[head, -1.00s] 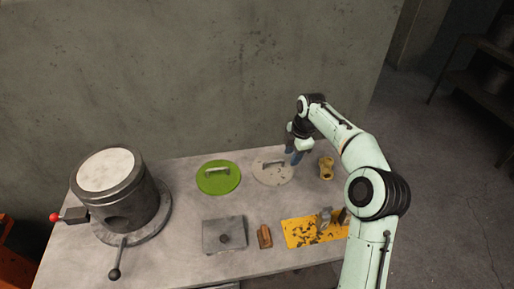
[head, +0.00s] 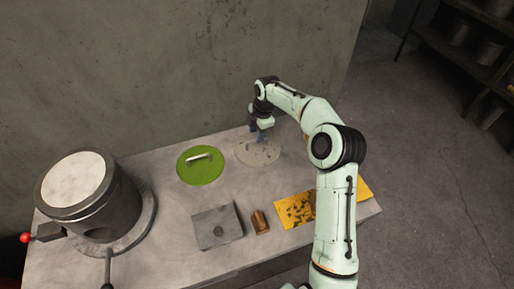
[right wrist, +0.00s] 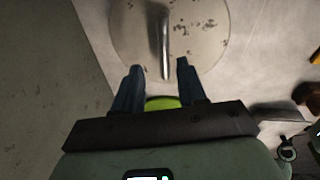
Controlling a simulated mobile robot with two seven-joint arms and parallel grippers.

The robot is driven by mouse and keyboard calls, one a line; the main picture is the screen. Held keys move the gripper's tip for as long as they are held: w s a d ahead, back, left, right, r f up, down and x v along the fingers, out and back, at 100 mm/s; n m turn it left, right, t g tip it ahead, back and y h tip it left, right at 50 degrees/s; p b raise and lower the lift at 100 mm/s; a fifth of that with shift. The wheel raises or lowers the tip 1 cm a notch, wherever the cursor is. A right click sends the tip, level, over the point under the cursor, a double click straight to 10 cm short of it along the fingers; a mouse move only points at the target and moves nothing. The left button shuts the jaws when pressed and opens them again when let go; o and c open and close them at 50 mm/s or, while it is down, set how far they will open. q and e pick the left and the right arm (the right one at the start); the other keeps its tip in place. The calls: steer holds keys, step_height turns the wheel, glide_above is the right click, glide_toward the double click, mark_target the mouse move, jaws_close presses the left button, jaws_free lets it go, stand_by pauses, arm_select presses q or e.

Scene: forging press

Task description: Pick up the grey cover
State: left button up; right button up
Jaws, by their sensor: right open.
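The grey cover (head: 252,155) is a flat, worn round disc lying on the table near the wall. In the right wrist view the cover (right wrist: 210,38) shows its bar handle (right wrist: 164,48) standing up across its middle. My right gripper (head: 261,137) is over the cover, close to its handle, which it mostly hides in the head view. In the right wrist view the blue fingers of my right gripper (right wrist: 160,66) are apart, with the handle's near end between and just beyond the tips. Nothing is held. My left gripper is not in view.
A green cover (head: 190,172) with a handle lies left of the grey one. A grey square block (head: 217,227), a small brown block (head: 260,221) and a yellow plate (head: 295,211) lie nearer. A large drum (head: 85,205) stands at left. A wall rises behind the table.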

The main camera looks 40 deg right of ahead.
steer(key=f, duration=0.4)
steer(key=shift+s, duration=0.2)
steer(key=shift+w+f, duration=0.2)
steer(key=shift+f, duration=0.35)
jaws_close()
steer(key=shift+r, duration=0.1)
